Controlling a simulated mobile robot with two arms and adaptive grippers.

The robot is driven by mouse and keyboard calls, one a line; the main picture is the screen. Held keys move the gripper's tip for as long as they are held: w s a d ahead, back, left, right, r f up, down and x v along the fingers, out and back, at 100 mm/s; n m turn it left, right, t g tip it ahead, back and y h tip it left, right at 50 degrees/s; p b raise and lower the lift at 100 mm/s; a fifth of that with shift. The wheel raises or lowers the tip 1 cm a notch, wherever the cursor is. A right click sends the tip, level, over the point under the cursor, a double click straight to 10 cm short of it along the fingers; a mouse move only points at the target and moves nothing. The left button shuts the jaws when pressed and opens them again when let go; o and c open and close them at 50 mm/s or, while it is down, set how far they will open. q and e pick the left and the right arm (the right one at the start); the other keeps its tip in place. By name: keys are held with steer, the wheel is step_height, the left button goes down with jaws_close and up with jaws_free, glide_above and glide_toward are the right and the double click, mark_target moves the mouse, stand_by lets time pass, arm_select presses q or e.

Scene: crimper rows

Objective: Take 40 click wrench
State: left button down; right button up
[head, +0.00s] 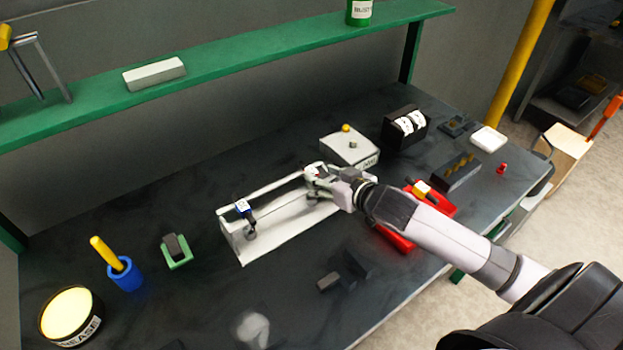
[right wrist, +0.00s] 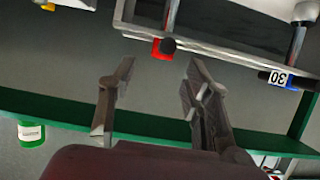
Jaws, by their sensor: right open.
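A white rack (head: 290,225) stands mid-bench. A tool with a blue part and a white tag (head: 241,205) hangs at its left end; in the right wrist view its tag reads 30 (right wrist: 279,78). A second tool with a red part and white tag (head: 312,170) is at the rack's right end, partly hidden by my gripper. Its red and black end shows in the right wrist view (right wrist: 162,48); I cannot read its number. My right gripper (head: 315,184) is open at this second tool, its fingers (right wrist: 158,72) apart with nothing visibly held. My left gripper is not in view.
A grey-white box with a yellow knob (head: 350,149) and a black holder with white rolls (head: 405,127) stand behind my arm. A red tray (head: 440,203) lies under my forearm. A green shelf (head: 230,75) runs above the bench. Dark blocks (head: 345,270) lie in front.

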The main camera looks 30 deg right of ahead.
mark_target(314, 173)
steer(key=shift+p+x, duration=0.55)
steer(key=shift+x, duration=1.65)
steer(key=shift+s+f, duration=0.1)
steer(key=shift+f, duration=0.05)
steer(key=shift+c, duration=0.4)
jaws_close()
